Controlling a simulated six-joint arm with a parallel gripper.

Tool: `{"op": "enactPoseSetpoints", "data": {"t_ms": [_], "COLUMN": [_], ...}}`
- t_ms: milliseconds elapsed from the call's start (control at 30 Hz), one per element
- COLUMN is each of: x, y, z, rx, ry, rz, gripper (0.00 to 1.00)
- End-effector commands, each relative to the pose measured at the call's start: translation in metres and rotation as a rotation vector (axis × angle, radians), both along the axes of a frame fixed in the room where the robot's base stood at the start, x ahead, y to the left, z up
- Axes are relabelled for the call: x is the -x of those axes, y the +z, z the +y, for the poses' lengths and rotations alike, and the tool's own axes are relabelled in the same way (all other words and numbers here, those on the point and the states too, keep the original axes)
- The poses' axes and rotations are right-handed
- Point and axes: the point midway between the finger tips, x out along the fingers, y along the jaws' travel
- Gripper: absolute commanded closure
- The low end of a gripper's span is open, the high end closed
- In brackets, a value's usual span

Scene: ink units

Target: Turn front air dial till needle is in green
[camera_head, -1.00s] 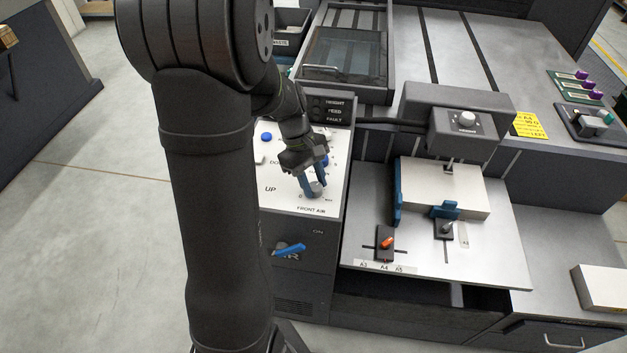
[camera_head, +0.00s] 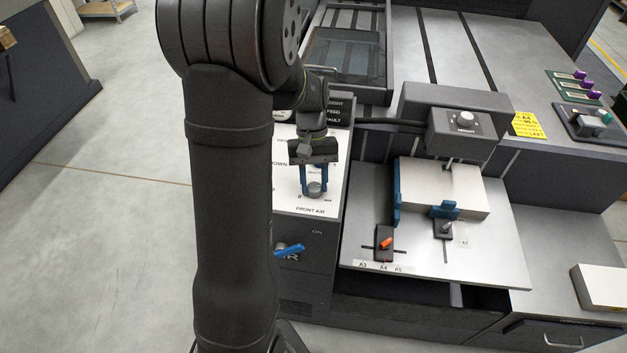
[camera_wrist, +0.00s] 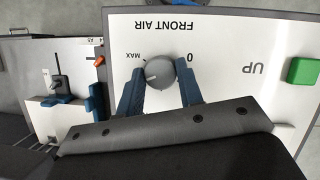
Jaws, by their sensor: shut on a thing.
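The front air dial (camera_head: 314,188) is a round grey knob low on the white control panel, above the "FRONT AIR" label. It also shows in the wrist view (camera_wrist: 160,72), with a pale pointer line on its left side, on the MAX side of its scale. My gripper (camera_head: 314,187) has its two blue fingers shut on the dial, one on each side, as the wrist view shows (camera_wrist: 159,85). No gauge with a needle or green band can be made out in either view.
A green button (camera_wrist: 304,71) sits on the panel beside "UP". A blue lever (camera_head: 289,250) is below the panel. To the right is a feed table (camera_head: 420,262) with a paper stack (camera_head: 440,185) and an orange-tipped slider (camera_head: 386,243).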

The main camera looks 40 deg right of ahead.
Motion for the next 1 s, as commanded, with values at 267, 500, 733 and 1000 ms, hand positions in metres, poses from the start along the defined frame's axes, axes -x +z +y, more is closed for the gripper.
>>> {"op": "enactPoseSetpoints", "data": {"t_ms": [267, 500, 733, 1000], "x": [-0.0002, 0.0002, 0.0001, 0.0001], "y": [0.0002, 0.0002, 0.0001, 0.0001], "z": [-0.0012, -0.0015, -0.0016, -0.0014], "rx": [0.001, 0.003, 0.002, 0.001], "ry": [-0.127, -0.167, -0.172, -0.171], "rz": [-0.002, -0.002, -0.002, -0.001], "gripper": [0.89, 0.89, 0.89, 0.45]}}
